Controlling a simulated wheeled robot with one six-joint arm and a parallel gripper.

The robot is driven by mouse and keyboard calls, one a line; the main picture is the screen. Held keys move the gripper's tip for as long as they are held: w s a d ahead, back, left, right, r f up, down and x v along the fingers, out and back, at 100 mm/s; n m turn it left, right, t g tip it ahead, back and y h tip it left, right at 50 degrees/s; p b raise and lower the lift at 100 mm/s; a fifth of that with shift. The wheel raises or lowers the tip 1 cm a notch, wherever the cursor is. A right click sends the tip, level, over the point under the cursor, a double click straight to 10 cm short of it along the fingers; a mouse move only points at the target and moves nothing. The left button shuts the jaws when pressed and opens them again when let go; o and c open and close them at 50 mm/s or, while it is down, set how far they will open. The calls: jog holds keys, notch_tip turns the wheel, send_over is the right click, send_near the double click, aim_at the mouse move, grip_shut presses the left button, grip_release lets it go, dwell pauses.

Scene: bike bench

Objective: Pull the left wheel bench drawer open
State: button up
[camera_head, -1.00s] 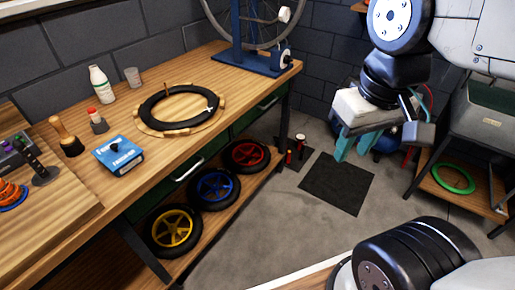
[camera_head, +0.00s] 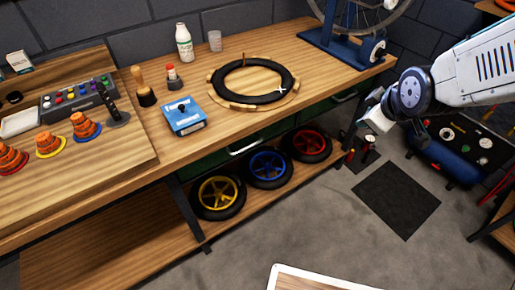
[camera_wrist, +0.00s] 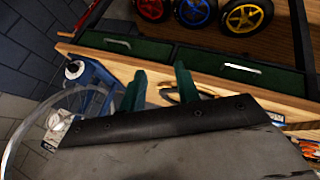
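The left drawer (camera_head: 205,160) is a dark green front under the bench top with a pale bar handle (camera_head: 248,147); it looks closed. In the wrist view, which is turned over, this drawer (camera_wrist: 210,62) is on the right, with its handle (camera_wrist: 243,70) clear. The other green drawer (camera_wrist: 95,41) is on the left there, also closed. My gripper (camera_wrist: 160,80) is open and empty, its two teal fingers apart in front of the bench edge. In the head view it is at the bench's right end, right of the left drawer, with its fingers hidden.
Yellow, blue and red wheels (camera_head: 218,193) stand on the shelf below the drawers. The bench top (camera_head: 150,205) carries a tyre on a wooden ring (camera_head: 253,82), a blue box (camera_head: 185,117) and a bottle (camera_head: 184,42). Floor with a dark mat (camera_head: 398,198) is open in front.

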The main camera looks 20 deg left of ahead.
jog(key=w+a+f+n+t+y, duration=0.1)
jog(key=a+f+n+y, duration=0.2)
jog(key=a+f+n, duration=0.45)
jog(key=a+f+n+t+y, duration=0.2)
jog(key=a+f+n+y, duration=0.2)
jog(key=a+f, duration=0.6)
jog(key=s+a+f+n+y, duration=0.3)
jog(key=s+a+n, duration=0.15)
jog(key=a, duration=0.25)
jog(key=x, duration=0.7)
jog(key=shift+f+m, duration=0.3)
grip_shut()
